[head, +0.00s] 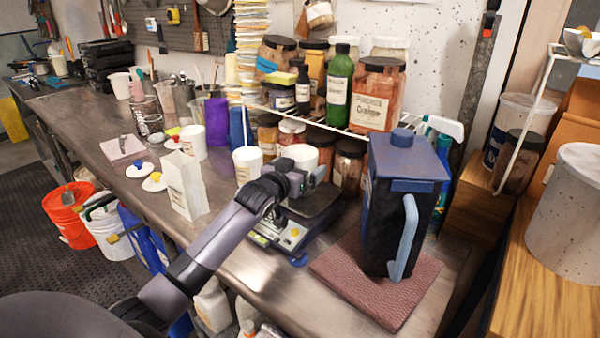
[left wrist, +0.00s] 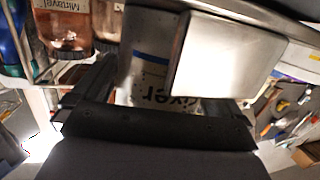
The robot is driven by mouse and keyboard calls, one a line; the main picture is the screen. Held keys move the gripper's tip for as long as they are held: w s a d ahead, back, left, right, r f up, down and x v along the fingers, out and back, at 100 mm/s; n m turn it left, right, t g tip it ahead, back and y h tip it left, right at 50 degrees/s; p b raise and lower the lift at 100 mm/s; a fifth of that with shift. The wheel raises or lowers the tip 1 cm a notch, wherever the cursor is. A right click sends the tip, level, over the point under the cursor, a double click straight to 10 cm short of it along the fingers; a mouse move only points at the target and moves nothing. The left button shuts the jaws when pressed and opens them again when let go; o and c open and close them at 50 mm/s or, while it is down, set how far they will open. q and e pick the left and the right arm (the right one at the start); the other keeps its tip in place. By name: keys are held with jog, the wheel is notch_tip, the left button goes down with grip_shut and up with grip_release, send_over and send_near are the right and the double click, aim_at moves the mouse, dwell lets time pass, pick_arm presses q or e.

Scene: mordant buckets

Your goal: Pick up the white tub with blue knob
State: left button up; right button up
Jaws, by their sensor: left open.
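My left gripper (head: 312,178) is open above the bench, beside a white tub (head: 300,155) and over a dark scale. In the left wrist view, a pale tub with a blue band and upside-down dark lettering (left wrist: 150,70) shows between the open fingers of my left gripper (left wrist: 155,95). A pale square-faced thing (left wrist: 225,55) covers part of it. I see no blue knob on this tub. A white lid with a blue knob (head: 138,170) lies flat on the bench at left. Another white tub (head: 248,166) stands left of the gripper. My right gripper is out of view.
A dark blue lidded jug (head: 405,200) stands on a brown mat (head: 330,268) to the right. Jars crowd the wire shelf (head: 330,126) behind the gripper. A white carton (head: 185,186) stands to the left. The bench's front-left stretch is mostly clear.

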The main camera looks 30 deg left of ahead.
pick_arm(q)
jog(key=c, duration=0.9)
jog(key=shift+r, duration=0.15)
notch_tip(320, 180, up, 20)
jog(key=shift+b, duration=0.35)
jog(key=shift+s, duration=0.1)
